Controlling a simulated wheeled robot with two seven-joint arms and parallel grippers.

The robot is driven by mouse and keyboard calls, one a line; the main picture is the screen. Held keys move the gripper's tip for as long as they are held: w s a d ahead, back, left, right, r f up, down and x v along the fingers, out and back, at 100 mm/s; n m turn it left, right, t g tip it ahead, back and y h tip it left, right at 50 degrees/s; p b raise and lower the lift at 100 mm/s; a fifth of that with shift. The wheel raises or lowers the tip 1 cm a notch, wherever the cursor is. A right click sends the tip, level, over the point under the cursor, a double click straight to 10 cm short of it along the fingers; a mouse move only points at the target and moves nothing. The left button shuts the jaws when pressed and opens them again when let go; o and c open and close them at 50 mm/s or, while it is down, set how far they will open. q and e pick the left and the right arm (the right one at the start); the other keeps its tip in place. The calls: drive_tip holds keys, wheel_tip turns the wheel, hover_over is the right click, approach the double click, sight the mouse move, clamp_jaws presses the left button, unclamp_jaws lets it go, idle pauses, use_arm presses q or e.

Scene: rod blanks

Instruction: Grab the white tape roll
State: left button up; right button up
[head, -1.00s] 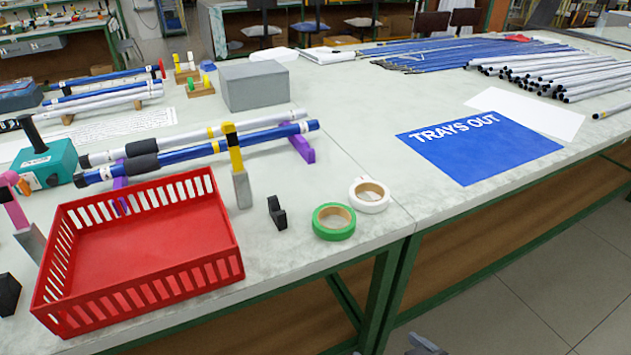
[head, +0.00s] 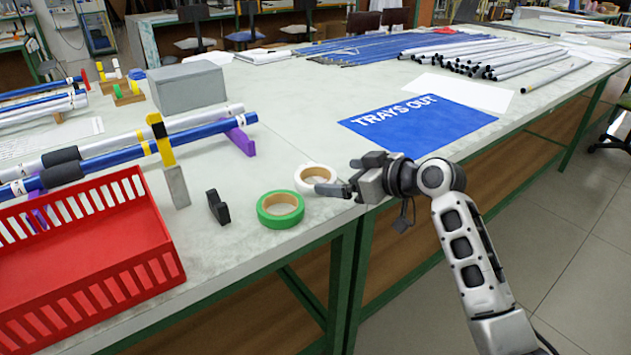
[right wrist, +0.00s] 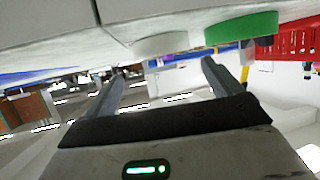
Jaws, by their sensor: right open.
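The white tape roll (head: 304,184) lies flat on the grey table near its front edge, just behind and right of the green tape roll (head: 280,210). My right gripper (head: 336,177) is open and empty at the roll's right side, and one finger overlaps the roll's front right part in the head view. In the right wrist view, the white roll (right wrist: 160,44) shows beyond the two spread fingers (right wrist: 162,68), not between them. The green roll (right wrist: 242,28) is beside it there. I cannot tell whether a finger touches the white roll. My left gripper is not in view.
A black block (head: 218,207) and a grey-yellow upright tool (head: 175,180) stand left of the rolls. A red basket (head: 160,262) is at the left. A blue "TRAYS OUT" sheet (head: 420,130) lies behind my right gripper. Bare table lies behind the rolls.

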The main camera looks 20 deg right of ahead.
sight(304, 175)
drive_tip(key=x, duration=0.8)
drive_tip(key=shift+a+b, duration=0.15)
drive_tip(key=shift+b, duration=0.15)
drive_tip(key=c, duration=0.7)
